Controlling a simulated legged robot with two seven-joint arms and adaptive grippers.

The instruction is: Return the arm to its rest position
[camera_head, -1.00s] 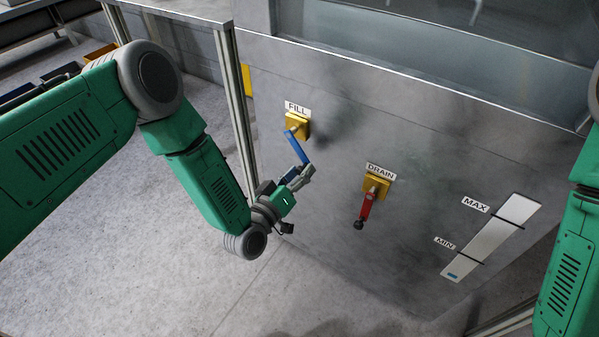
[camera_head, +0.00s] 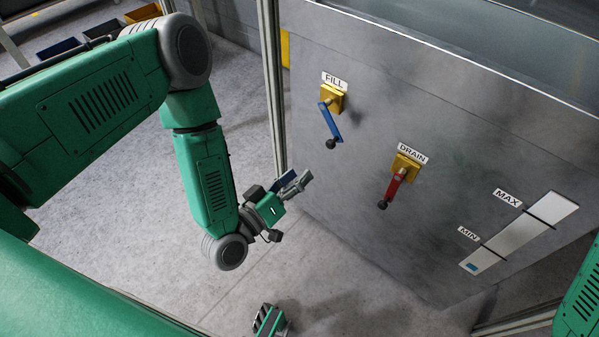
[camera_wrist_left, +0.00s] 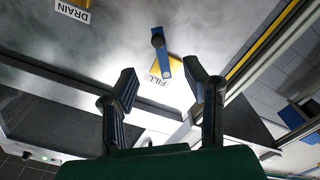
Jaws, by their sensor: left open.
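My left gripper (camera_head: 297,185) is open and empty, in front of the metal panel (camera_head: 370,60) and below the blue FILL lever (camera_head: 331,124). A gap shows between it and the lever. In the left wrist view, my left gripper's two fingers (camera_wrist_left: 166,88) are spread with nothing held between them. The blue lever also shows there (camera_wrist_left: 163,55), beyond the fingers. In the head view, the lever slants down and slightly right from its yellow mount.
The red DRAIN lever (camera_head: 393,188) hangs down and slightly left from its yellow mount. A pale MAX/MIN gauge (camera_head: 520,232) has a small blue mark near its bottom. A metal frame post (camera_head: 272,90) stands left of the panel. Grey floor (camera_head: 120,215) is open at left.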

